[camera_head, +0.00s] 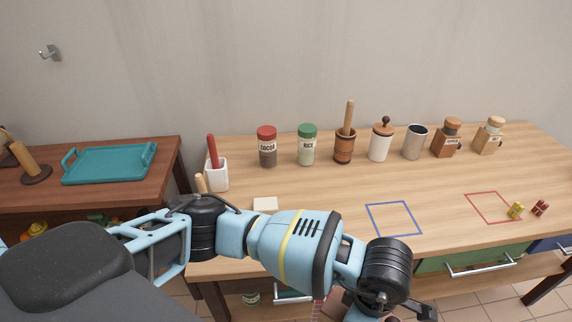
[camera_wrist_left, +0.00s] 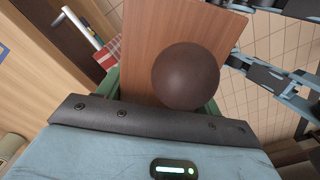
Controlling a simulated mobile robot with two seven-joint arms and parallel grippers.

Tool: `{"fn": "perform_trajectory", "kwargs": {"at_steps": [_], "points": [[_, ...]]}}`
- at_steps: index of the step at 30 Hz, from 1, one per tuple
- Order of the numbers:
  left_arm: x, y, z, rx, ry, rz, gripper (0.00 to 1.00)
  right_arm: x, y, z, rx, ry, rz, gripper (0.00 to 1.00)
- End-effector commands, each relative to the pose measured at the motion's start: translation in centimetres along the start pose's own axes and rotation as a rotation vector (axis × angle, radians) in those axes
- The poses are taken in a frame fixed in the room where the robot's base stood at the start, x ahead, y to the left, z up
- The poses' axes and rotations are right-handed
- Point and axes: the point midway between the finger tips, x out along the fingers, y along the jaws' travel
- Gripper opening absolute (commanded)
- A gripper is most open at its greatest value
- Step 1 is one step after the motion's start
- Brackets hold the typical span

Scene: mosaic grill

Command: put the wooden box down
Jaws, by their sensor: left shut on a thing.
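The wooden box shows in the left wrist view as a flat reddish-brown wooden panel (camera_wrist_left: 150,40), with a dark brown round knob (camera_wrist_left: 186,76) in front of it. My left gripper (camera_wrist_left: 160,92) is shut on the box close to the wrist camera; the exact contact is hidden. In the head view my left arm reaches across the front of the table and its hand hangs beyond the front edge, at the bottom of the picture. Only a small brown part of the box (camera_head: 336,302) shows there, beside the arm. My right gripper is not in view.
The wooden table (camera_head: 310,190) has a blue square outline (camera_head: 393,219) and a red one (camera_head: 492,208), both empty inside. Small yellow (camera_head: 516,211) and red (camera_head: 540,208) pieces lie by the red outline. Jars stand along the back. A green drawer (camera_head: 470,261) is below the front edge.

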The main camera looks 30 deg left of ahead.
Motion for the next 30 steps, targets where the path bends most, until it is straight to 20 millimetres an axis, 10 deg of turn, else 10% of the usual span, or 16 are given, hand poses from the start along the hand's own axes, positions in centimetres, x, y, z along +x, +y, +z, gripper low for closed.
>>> {"fn": "perform_trajectory", "kwargs": {"at_steps": [30], "points": [[1.9, -5.4, -17.9, 1.322, 0.008, 0.002, 0.17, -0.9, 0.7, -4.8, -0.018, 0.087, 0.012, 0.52]]}}
